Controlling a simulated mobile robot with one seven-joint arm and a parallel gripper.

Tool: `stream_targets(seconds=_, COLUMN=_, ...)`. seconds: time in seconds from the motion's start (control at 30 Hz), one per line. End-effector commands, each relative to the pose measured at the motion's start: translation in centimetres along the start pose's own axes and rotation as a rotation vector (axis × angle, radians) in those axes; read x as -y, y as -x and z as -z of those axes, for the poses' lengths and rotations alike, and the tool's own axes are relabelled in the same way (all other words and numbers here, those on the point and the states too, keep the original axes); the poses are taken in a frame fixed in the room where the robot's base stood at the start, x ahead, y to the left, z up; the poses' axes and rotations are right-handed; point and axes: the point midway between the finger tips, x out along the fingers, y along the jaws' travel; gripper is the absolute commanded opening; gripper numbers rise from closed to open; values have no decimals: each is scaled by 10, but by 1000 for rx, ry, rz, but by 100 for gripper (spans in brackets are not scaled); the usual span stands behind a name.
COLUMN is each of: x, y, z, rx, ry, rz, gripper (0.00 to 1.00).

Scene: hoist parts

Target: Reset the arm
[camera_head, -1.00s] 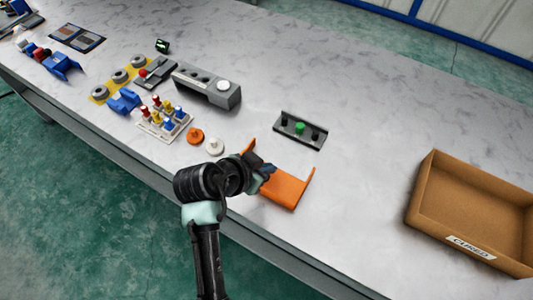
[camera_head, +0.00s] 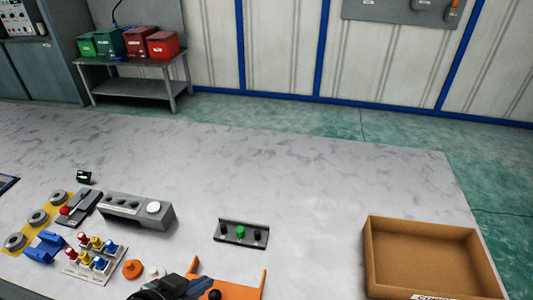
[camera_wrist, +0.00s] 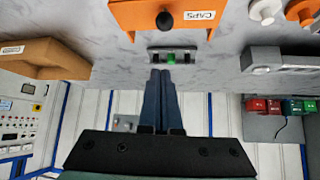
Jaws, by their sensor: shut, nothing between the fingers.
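My gripper (camera_head: 188,285) shows at the bottom edge of the head view, just left of the orange tray (camera_head: 240,292). In the wrist view its two dark blue fingers (camera_wrist: 160,74) are together with nothing between them. The wrist view shows the orange tray (camera_wrist: 185,14) with a "CAPS" label and a dark round knob (camera_wrist: 164,20) in front of it. Most of my arm is below the head view.
A grey block with a green button (camera_head: 241,232) lies behind the tray. A cardboard box (camera_head: 374,262) stands at the right. At the left are a grey fixture (camera_head: 130,209), a rack of coloured pegs (camera_head: 92,262) and an orange disc (camera_head: 133,269). The back of the table is clear.

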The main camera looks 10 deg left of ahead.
Motion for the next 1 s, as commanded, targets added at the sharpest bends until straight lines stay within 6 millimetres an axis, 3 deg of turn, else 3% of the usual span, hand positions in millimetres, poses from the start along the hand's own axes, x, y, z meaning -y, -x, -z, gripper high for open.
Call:
stream_targets(seconds=0.07, x=0, y=0, z=3, rx=-5, ry=-2, rz=5, gripper=0)
stream_targets(seconds=0.17, x=4, y=4, z=28, rx=-48, ry=-14, rz=48, gripper=0)
stream_targets(seconds=0.27, x=9, y=16, z=81, rx=-149, ry=-32, rz=133, gripper=0)
stream_targets(seconds=0.37, x=7, y=40, z=152, rx=-310, ry=-46, rz=232, gripper=0)
stream_targets(seconds=0.5, x=-10, y=91, z=246, rx=-575, ry=-51, rz=329, gripper=0)
stream_targets(seconds=0.57, x=-23, y=119, z=282, rx=-696, ry=-50, rz=353, gripper=0)
stream_targets(seconds=0.7, x=-61, y=193, z=350, rx=-989, ry=-40, rz=373, gripper=0)
stream_targets(seconds=0.83, x=-101, y=267, z=390, rx=-1254, ry=-26, rz=348, gripper=0)
stream_targets(seconds=1.0, x=-141, y=342, z=410, rx=-1511, ry=-5, rz=292, gripper=0)
